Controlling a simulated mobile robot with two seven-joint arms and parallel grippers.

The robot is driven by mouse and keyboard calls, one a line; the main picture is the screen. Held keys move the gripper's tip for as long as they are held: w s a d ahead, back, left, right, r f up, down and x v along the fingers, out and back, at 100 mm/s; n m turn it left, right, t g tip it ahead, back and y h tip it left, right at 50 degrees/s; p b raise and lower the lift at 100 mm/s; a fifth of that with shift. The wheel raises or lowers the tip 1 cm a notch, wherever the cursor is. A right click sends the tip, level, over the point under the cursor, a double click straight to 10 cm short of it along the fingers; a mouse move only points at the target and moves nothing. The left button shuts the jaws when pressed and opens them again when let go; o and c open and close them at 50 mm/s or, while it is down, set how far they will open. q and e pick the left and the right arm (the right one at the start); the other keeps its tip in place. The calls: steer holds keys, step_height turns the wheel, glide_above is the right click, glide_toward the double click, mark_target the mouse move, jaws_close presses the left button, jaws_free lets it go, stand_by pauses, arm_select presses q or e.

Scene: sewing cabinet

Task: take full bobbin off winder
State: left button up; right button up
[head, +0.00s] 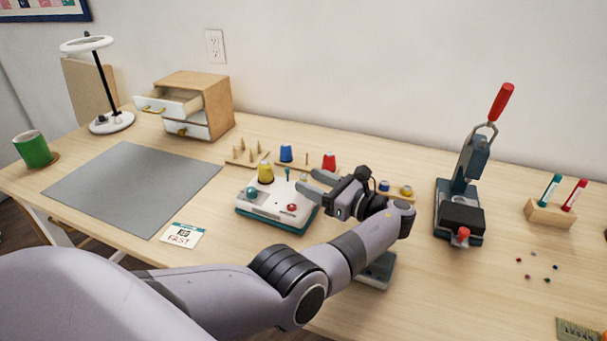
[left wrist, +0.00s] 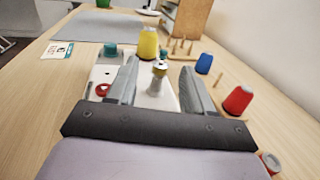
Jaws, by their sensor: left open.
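The winder (head: 262,212) is a white box on a teal base, with a teal knob (head: 252,192), a red button (head: 292,208) and a yellow thread spool (head: 265,172) on top. In the left wrist view a small bobbin with a band of yellow (left wrist: 160,68) sits on a grey post on the winder. My left gripper (head: 316,184) is open at the winder's right side. In the wrist view its two fingers stand on either side of the post, with gaps showing. In the head view the gripper hides the bobbin. My right gripper is out of view.
Blue (head: 286,153) and red (head: 329,161) spools stand on a wooden rack behind the winder. Small blue and yellow bobbins (head: 406,190) lie to its right. A lever press (head: 462,190) stands further right. A "FAST" card (head: 183,235) and grey mat (head: 135,185) lie left.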

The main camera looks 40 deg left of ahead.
arm_select(q)
steer(key=shift+a, duration=0.35)
jaws_close()
steer(key=shift+r, duration=0.1)
